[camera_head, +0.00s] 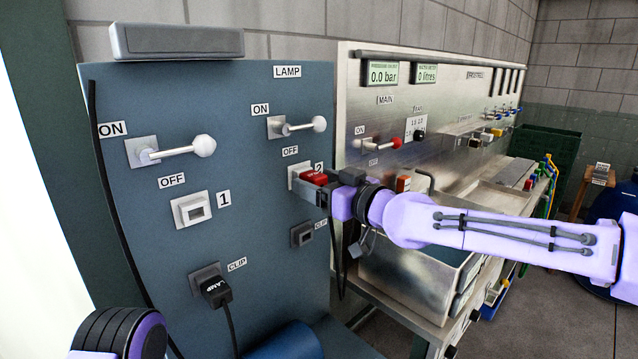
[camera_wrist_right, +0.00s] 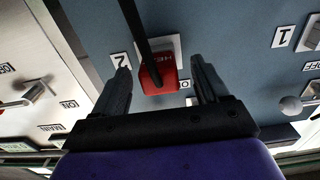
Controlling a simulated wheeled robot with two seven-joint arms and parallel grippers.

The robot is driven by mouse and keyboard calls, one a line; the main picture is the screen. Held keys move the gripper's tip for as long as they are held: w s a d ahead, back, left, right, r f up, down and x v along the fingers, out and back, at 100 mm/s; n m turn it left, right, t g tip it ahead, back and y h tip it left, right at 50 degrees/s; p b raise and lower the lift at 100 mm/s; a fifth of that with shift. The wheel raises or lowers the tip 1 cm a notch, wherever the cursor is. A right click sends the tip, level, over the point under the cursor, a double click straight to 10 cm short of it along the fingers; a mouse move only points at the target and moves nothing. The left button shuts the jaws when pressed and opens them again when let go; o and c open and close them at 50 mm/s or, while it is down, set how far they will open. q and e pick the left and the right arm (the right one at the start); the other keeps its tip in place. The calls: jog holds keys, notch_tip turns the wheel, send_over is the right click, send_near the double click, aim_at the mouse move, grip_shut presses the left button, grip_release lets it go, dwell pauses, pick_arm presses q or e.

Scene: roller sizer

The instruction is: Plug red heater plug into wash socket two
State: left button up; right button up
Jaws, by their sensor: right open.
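The red heater plug (camera_head: 314,177) sits at wash socket two (camera_head: 293,171), on the blue panel beside the label 2. In the right wrist view the red plug (camera_wrist_right: 158,74) is against the white socket plate (camera_wrist_right: 174,46), with its dark cable running up across the view. My right gripper (camera_head: 309,188) is open, with one finger on each side of the plug and visible gaps in the wrist view. The plug's pins are hidden. My left gripper is out of view; only part of my left arm shows at the lower left.
Socket one (camera_head: 193,210) is empty. A black lamp plug (camera_head: 214,289) sits in the lower left clip, and the lower right clip (camera_head: 302,235) is empty. Two white-knobbed levers (camera_head: 203,146) project from the panel. A metal machine (camera_head: 440,80) stands right of it.

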jog(key=b+v, duration=0.3)
jog(key=v, duration=0.7)
jog(key=shift+s+d, duration=0.1)
jog(key=shift+d, duration=0.05)
